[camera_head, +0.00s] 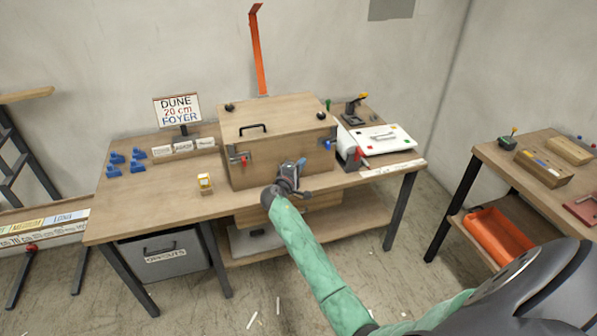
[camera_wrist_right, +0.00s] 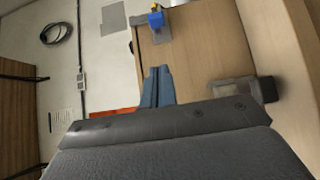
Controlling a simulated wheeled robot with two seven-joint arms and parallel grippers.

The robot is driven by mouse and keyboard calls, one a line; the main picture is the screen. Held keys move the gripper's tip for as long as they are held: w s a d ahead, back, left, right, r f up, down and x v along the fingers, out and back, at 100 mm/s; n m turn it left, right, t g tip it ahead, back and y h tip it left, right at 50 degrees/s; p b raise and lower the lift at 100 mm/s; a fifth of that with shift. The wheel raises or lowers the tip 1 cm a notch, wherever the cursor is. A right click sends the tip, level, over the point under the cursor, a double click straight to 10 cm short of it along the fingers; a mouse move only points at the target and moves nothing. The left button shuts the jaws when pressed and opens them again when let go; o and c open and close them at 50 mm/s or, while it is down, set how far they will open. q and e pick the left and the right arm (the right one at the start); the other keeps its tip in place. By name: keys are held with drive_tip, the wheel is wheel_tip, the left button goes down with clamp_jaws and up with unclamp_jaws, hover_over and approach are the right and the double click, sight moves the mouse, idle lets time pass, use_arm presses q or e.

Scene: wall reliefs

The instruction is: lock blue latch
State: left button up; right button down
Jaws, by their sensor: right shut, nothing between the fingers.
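A wooden box (camera_head: 275,150) stands on the workbench, its lid down. The blue latch (camera_head: 327,144) is on a dark metal plate at the right end of its front. A blue part on a grey plate, seemingly this latch, shows in the right wrist view (camera_wrist_right: 157,21). A red latch (camera_head: 241,159) is at the front's left end. My right gripper (camera_head: 302,163) is in front of the box, left of and a little below the blue latch. Its blue-grey fingers (camera_wrist_right: 157,84) are together and empty, apart from the latch. My left gripper is out of view.
The workbench (camera_head: 130,205) is clear at its front left. A second table (camera_head: 486,150) stands farther right.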

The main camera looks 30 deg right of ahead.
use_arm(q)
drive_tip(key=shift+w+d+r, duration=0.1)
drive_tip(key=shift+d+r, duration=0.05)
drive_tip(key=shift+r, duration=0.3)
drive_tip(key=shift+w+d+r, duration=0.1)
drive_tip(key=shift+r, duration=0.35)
use_arm(e)
drive_tip(key=shift+s+a, duration=0.45)
drive_tip(key=shift+a, duration=0.1)
drive_tip(key=shift+f, duration=0.1)
